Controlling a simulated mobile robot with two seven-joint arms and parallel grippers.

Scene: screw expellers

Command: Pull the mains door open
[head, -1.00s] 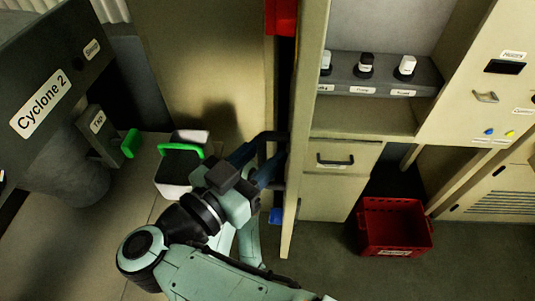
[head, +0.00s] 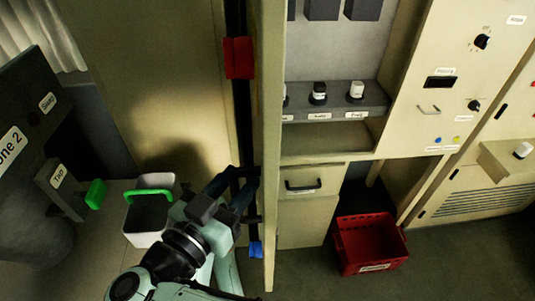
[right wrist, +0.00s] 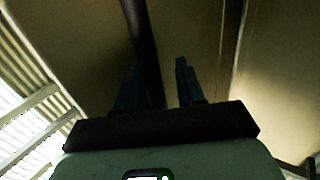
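A tall beige panel (head: 270,150), seen almost edge-on in the middle of the head view, appears to be the mains door; I cannot tell for sure. A dark upright bar (head: 243,120) runs along its left side, with a red block (head: 239,58) higher up and a blue piece (head: 255,249) low down. My right gripper (head: 240,184) is at this bar. In the right wrist view, its two fingers (right wrist: 158,88) stand apart with a dark bar (right wrist: 141,45) running between them, and a gap shows beside the right finger. Contact cannot be told. My left gripper is out of view.
A white bin with a green handle (head: 149,215) stands left of my right gripper. Floor at lower right is clear.

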